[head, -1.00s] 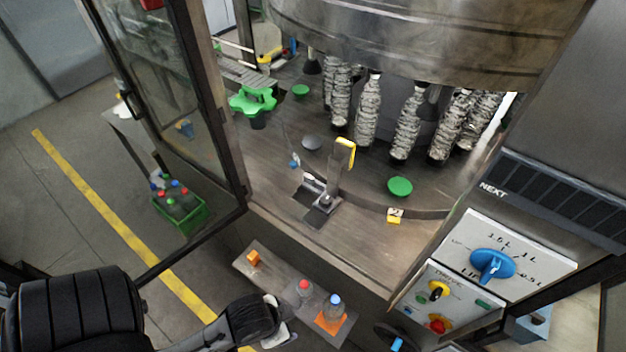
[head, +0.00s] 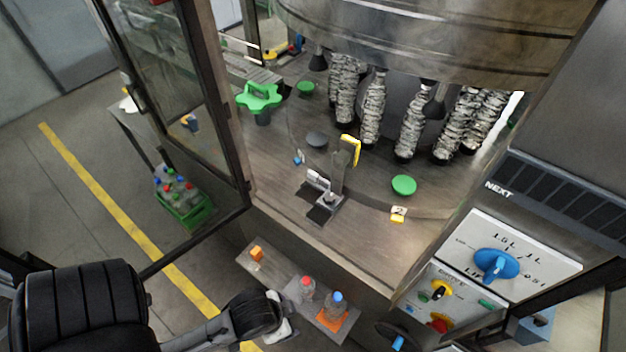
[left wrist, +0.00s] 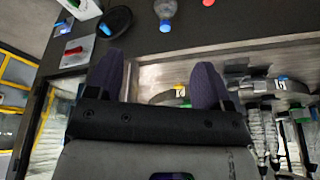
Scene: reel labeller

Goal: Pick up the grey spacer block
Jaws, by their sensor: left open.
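I cannot pick out a grey spacer block with certainty in either view. A flat dark grey round piece (head: 317,139) lies on the machine deck, and a grey upright part with a yellow top (head: 341,168) stands near it. My left arm comes in low in the head view, and its wrist is over the floor beside the small shelf (head: 283,283). Its fingertips are not clear there. In the left wrist view my left gripper (left wrist: 157,78) is open, with two dark purple fingers spread apart and nothing visible between them. My right gripper is not in view.
The shelf holds an orange block (head: 256,253), a red-capped bottle (head: 307,289) and a blue-capped bottle (head: 336,306) on an orange pad. The open glass door (head: 180,110) stands at left. A control panel (head: 500,262) is at right. A green crate (head: 188,213) holds bottles.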

